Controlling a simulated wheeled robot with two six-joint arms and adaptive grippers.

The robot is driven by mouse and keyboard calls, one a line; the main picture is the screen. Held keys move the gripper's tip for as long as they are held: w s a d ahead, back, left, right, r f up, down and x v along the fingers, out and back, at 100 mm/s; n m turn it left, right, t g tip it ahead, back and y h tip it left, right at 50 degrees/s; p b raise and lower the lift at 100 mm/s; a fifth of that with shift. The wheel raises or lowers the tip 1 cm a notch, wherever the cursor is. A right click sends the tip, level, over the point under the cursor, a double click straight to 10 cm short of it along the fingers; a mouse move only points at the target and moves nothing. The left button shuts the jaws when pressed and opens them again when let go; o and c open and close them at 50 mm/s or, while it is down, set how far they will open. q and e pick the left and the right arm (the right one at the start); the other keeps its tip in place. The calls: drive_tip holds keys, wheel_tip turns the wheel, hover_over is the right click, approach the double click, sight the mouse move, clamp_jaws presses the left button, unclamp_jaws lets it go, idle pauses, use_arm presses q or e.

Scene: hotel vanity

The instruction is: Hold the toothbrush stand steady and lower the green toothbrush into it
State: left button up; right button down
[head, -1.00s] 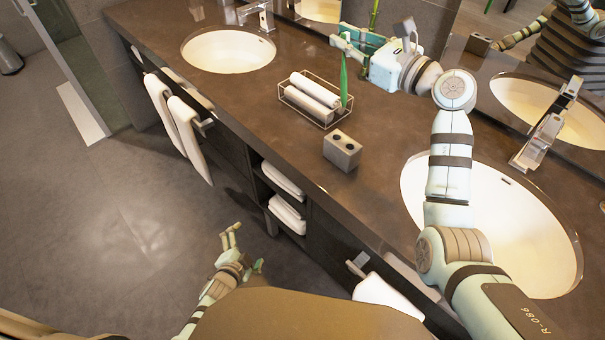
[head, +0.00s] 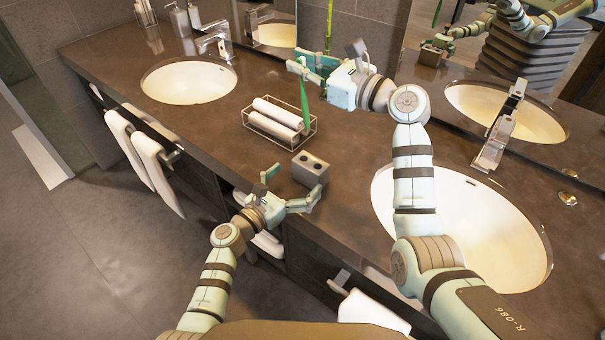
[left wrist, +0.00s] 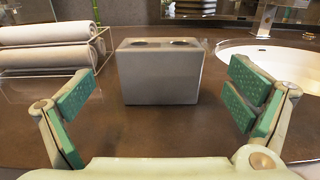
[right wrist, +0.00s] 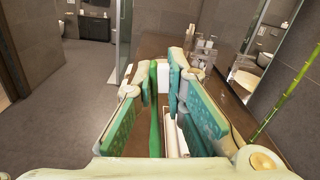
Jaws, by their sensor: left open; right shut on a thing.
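The toothbrush stand (head: 310,168), a grey block with two holes in its top, stands upright on the counter. In the left wrist view the stand (left wrist: 160,75) sits centred beyond my open left gripper (left wrist: 158,105), with a finger to either side and a gap to each. In the head view my left gripper (head: 290,188) is at the counter's front edge beside the stand. My right gripper (head: 303,70) is shut on the green toothbrush (head: 304,100), which hangs roughly upright above the counter. The toothbrush (right wrist: 155,115) also shows between the right fingers.
A wire tray (head: 268,137) with rolled white towels stands left of the stand, beneath the toothbrush in the head view. Sinks lie to the left (head: 188,80) and right (head: 460,215). A tall mirror and a green bamboo stalk (head: 329,25) are at the back.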

use_arm(q)
drive_tip(key=x, duration=0.3)
drive_tip(key=shift+w+d, duration=0.2)
drive_tip(key=shift+w, duration=0.05)
drive_tip(key=shift+c, duration=0.4)
drive_tip(key=c, duration=1.3)
use_arm(e)
drive_tip(key=m, duration=0.2)
hover_over(307, 121)
wheel_tip(307, 121, down, 6)
drive_tip(key=shift+w+f, duration=0.1)
use_arm(q)
drive_tip(key=shift+s, duration=0.1)
use_arm(e)
drive_tip(key=shift+f, duration=3.75)
